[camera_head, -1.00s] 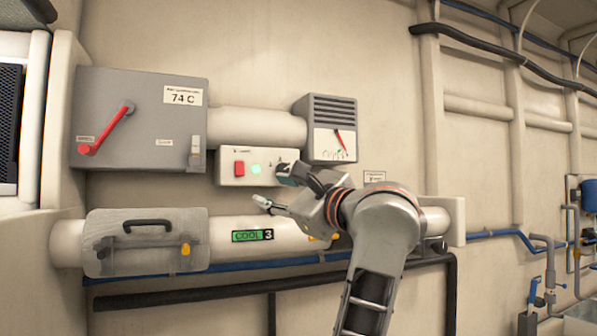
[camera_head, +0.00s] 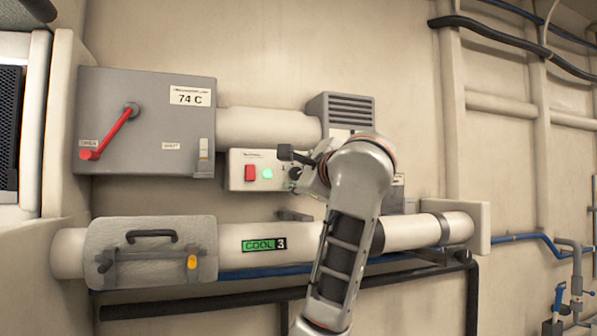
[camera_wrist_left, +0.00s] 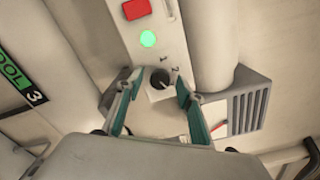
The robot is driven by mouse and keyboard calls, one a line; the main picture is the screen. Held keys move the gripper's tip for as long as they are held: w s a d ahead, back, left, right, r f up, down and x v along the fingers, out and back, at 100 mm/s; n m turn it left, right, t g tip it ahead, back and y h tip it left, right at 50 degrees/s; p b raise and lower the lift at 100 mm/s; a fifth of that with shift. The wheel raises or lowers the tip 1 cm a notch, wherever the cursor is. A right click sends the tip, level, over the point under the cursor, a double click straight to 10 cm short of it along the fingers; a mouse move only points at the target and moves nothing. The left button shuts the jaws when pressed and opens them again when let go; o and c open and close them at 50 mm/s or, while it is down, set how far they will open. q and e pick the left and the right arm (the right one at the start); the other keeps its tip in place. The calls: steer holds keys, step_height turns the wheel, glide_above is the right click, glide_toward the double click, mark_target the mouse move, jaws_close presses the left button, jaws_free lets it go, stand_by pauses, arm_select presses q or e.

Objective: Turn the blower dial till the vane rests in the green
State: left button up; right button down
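The blower dial (camera_wrist_left: 159,78) is a small black knob on the white switch panel (camera_wrist_left: 127,45), beside a lit green lamp; it shows in the head view too (camera_head: 294,173). My left gripper (camera_wrist_left: 156,86) is open, its green-padded fingers on either side of the dial. I cannot tell whether they touch it. In the head view the left gripper (camera_head: 299,170) is at the panel's right end, partly behind my wrist. The grey louvred vane box (camera_head: 348,108) has its gauge face mostly hidden by my arm; where the vane rests cannot be read. My right gripper is out of view.
A grey box (camera_head: 150,115) with a red lever and a "74 C" label is left of the panel. A pale pipe (camera_head: 400,232) with a "COOL 3" label (camera_head: 263,244) runs below. A red switch (camera_head: 250,172) sits near the dial on the panel.

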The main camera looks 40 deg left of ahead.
arm_select(q)
steer(key=shift+w+a, duration=0.15)
steer(key=shift+a, duration=0.1)
jaws_close()
steer(key=n+b, duration=0.2)
steer(key=n, duration=0.3)
steer(key=shift+f+n, duration=0.1)
steer(key=shift+n, duration=0.3)
steer(key=n+b, duration=0.2)
steer(key=n, duration=0.3)
steer(key=shift+n, duration=0.4)
stand_by(0.4)
